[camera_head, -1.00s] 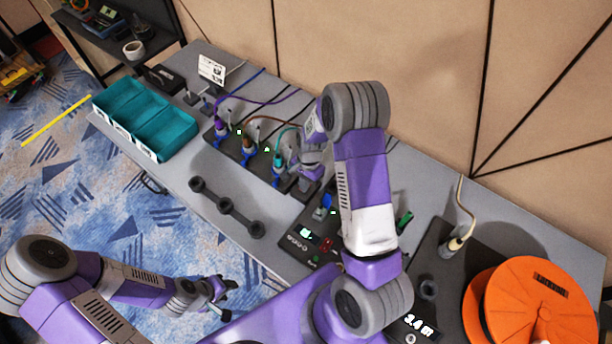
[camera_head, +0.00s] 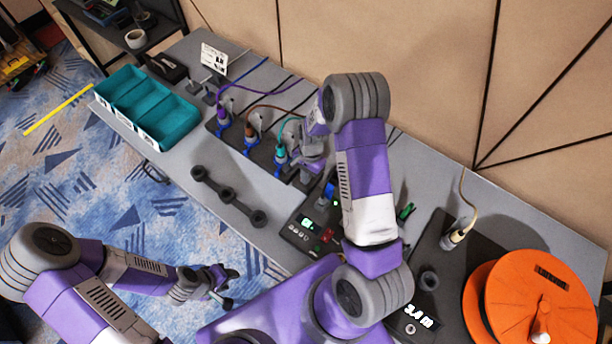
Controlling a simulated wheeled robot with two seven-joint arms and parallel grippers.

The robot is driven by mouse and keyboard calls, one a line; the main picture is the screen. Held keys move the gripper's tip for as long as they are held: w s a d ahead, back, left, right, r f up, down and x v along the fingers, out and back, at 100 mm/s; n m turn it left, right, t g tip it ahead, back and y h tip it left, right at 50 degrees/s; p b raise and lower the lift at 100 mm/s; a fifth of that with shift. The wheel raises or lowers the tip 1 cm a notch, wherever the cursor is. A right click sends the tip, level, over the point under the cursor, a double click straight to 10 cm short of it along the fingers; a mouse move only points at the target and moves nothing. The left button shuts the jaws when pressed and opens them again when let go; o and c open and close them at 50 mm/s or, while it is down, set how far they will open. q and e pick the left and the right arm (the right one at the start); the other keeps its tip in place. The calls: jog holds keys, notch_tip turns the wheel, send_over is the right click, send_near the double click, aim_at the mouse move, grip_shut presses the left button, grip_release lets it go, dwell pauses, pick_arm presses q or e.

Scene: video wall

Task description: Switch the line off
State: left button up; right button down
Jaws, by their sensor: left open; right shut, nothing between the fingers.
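A dark strip (camera_head: 240,146) on the grey bench carries a purple plug (camera_head: 223,117), a brown plug (camera_head: 249,131) and a teal plug (camera_head: 281,154), each with a cable behind. A dark control box (camera_head: 299,238) with a small lit display, a red button (camera_head: 327,234) and other small controls sits nearer me. My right gripper (camera_head: 305,178) is shut and empty at the right end of the strip, beyond the control box. Its tips are partly hidden, so I cannot tell whether they touch anything. My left gripper (camera_head: 228,285) is open and empty, left of the bench's front edge, over the carpet.
A teal tray (camera_head: 150,103) stands at the bench's far left. My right arm blocks part of the bench.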

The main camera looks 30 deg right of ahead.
jog(key=shift+w+d+r, duration=0.15)
jog(key=shift+w+d, duration=0.1)
jog(key=shift+d, duration=0.5)
jog(key=shift+r, duration=0.1)
jog(key=r+p, duration=0.3)
jog(key=r, duration=0.1)
jog(key=shift+s+a, duration=0.1)
jog(key=shift+a, duration=0.2)
notch_tip(320, 180, up, 10)
jog(key=a+p, duration=0.1)
jog(key=shift+s+a+f+p, duration=0.15)
jog(key=shift+s+a+p, duration=0.1)
jog(key=shift+s+p, duration=0.1)
